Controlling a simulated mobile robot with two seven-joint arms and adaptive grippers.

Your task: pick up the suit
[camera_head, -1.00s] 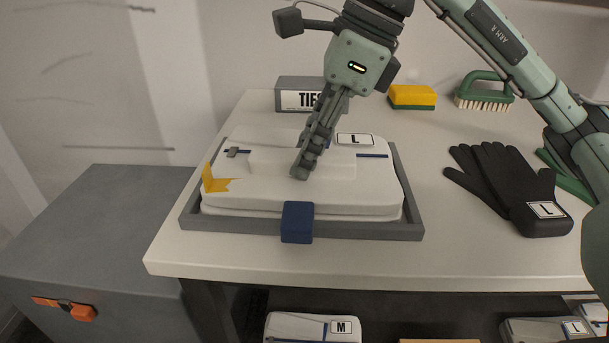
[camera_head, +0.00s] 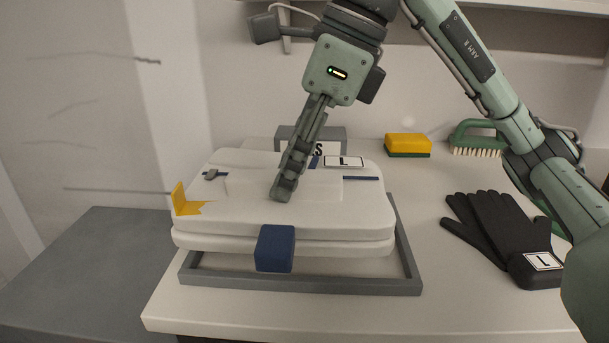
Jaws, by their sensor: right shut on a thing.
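The suit (camera_head: 330,212) is a folded white bundle with a blue band at the front, a yellow corner piece, blue strips and an "L" label. It hangs a little above the grey tray (camera_head: 300,284), whose bare floor shows under its front edge. My right gripper (camera_head: 283,190) comes down from above and is shut on the suit near the middle of its top. The fingertips are seen side on, so the gripped part is hidden. My left gripper is not in view.
A grey labelled box (camera_head: 333,134) stands behind the suit. A yellow and green sponge (camera_head: 407,145), a green brush (camera_head: 477,138) and black gloves (camera_head: 505,235) lie on the bench (camera_head: 440,300) to the right. A grey surface (camera_head: 90,265) lies lower left.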

